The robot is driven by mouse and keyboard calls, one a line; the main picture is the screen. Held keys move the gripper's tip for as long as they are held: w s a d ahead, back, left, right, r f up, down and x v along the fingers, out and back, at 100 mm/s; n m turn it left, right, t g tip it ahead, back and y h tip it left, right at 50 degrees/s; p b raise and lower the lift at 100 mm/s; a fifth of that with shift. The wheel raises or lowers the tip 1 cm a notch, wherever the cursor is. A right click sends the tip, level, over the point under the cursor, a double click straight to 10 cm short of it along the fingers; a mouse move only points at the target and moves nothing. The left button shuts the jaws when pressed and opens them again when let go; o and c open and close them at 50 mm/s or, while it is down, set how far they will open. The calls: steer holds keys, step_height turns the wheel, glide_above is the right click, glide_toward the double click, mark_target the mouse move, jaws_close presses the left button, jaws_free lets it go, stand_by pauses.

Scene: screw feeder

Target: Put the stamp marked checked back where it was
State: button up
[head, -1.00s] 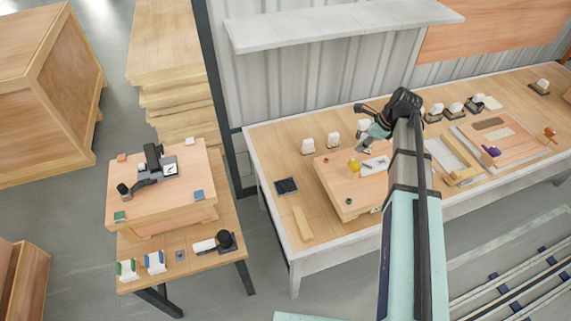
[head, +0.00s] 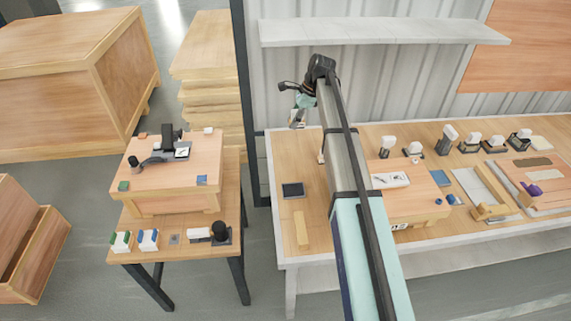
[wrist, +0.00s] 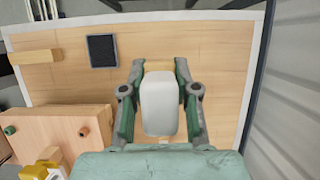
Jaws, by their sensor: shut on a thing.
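My gripper (head: 299,108) is raised over the back left corner of the long table (head: 283,245). It is shut on a stamp with a rounded white handle (wrist: 160,105), which hangs between the two fingers in the wrist view. The stamp's lower end and any marking on it are hidden. In the head view, the held stamp (head: 295,121) shows only small below the fingers. Other white-handled stamps (head: 388,145) stand along the back of the table, and I cannot read their marks.
A dark pad (head: 292,190) and a wooden bar (head: 301,230) lie at the table's left. A raised wooden board (head: 430,205) stands right of my arm. A grey shelf (head: 385,32) hangs above the back.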

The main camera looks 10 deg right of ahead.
mark_target(290, 164)
step_height(290, 164, down, 19)
steer(key=p, duration=0.3)
steer(key=shift+d, duration=0.1)
steer(key=shift+f, duration=0.15)
steer(key=o, duration=0.9)
steer(key=b+v, duration=0.2)
steer(key=v, duration=1)
steer(key=shift+b, duration=0.35)
